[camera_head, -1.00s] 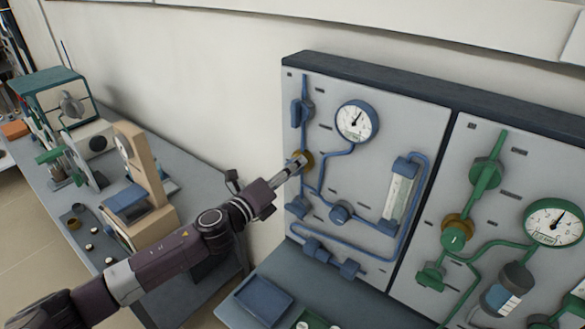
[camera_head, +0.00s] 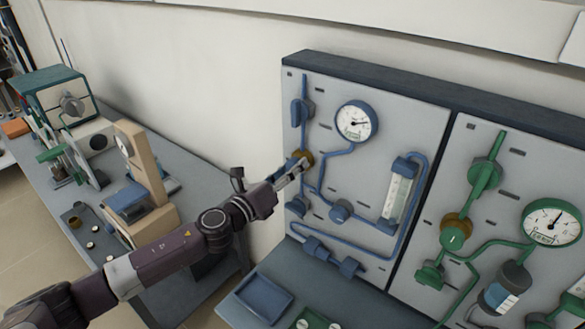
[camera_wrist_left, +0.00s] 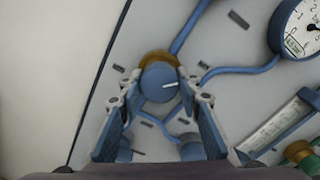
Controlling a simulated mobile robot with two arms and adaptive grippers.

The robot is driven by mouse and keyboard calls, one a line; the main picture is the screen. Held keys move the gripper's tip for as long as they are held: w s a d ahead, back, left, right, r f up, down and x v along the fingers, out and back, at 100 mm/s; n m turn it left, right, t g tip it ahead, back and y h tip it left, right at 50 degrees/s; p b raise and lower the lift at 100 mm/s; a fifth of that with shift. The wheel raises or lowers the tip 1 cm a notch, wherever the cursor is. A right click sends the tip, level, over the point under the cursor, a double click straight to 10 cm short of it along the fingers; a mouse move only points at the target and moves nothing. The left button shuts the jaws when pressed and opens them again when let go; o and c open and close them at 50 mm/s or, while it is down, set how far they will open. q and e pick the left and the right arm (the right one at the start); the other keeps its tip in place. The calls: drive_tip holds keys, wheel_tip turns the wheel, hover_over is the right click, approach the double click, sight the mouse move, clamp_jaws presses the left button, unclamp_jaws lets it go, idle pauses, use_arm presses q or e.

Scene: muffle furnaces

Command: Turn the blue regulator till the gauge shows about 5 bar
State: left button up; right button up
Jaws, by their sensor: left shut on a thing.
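The blue regulator is a round blue knob with a white mark in the left wrist view (camera_wrist_left: 160,82), with a brass collar behind it. In the head view the brass collar (camera_head: 303,157) shows, while the knob is mostly hidden by my gripper. My left gripper (camera_head: 300,168) reaches the panel from the left and is shut on the knob, one finger on each side; both fingers (camera_wrist_left: 162,92) show in the wrist view. The blue-rimmed gauge (camera_head: 356,121) is up and right of the regulator. Its needle points right and slightly up; its numbers are too small to read.
The grey panel also carries a blue valve handle (camera_head: 302,112) above the regulator and a flowmeter (camera_head: 398,195) to the right. A green line with its own gauge (camera_head: 552,222) is farther right. A blue tray (camera_head: 262,299) lies on the bench below.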

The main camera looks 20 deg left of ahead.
use_arm(q)
drive_tip(key=shift+f, duration=0.15)
drive_tip(key=o, duration=1.2)
drive_tip(key=shift+c, duration=0.2)
drive_tip(key=shift+s, duration=0.1)
drive_tip(key=v, duration=1.1)
drive_tip(key=shift+s+a, duration=0.15)
drive_tip(key=shift+s, duration=0.25)
